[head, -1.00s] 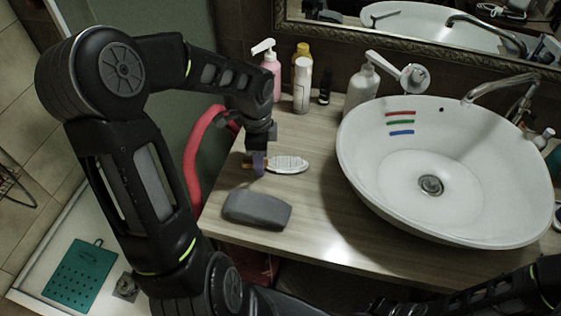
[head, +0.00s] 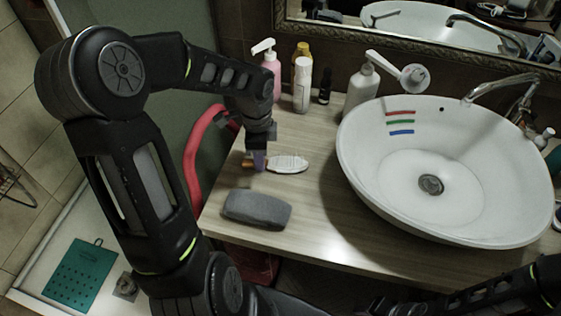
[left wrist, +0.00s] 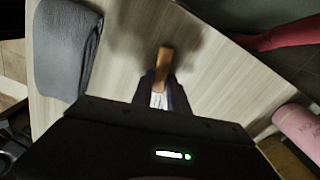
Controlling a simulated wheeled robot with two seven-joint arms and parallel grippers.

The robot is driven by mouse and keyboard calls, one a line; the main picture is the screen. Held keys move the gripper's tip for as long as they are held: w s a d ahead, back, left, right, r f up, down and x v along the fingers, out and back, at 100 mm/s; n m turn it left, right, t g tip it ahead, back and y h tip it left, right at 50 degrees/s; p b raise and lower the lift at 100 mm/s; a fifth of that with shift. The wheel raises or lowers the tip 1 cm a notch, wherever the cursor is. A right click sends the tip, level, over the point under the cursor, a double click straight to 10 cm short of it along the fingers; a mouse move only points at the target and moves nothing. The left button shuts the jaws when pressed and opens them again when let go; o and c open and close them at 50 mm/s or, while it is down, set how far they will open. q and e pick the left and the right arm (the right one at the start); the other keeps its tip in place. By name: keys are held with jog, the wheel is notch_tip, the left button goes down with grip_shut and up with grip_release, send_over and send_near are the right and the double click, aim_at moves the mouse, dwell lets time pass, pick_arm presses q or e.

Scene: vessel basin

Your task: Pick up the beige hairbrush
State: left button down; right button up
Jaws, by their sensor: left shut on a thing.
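The hairbrush (head: 289,164) is on the wooden counter left of the basin, its pale bristled head pointing right and its orange-brown handle toward the left. My left gripper (head: 259,160) reaches down from above and is shut on the brush near where the handle meets the head. In the left wrist view the brown handle (left wrist: 164,60) sticks out beyond the fingertips (left wrist: 161,92), with a pale part of the brush between the fingers. I cannot tell whether the brush is touching the counter or slightly above it. My right gripper is not in view.
A grey case (head: 257,209) lies in front of the gripper. A pink pump bottle (head: 268,68), a white bottle (head: 302,85) and a white pump bottle (head: 361,92) stand behind. The basin (head: 450,215) fills the right. A red hose-like thing (head: 192,155) curves at the counter's left edge.

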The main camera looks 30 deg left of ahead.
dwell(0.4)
pick_arm(q)
notch_tip(320, 180, up, 10)
jog(key=shift+b, duration=0.4)
jog(key=shift+d+f, duration=0.1)
dwell(0.6)
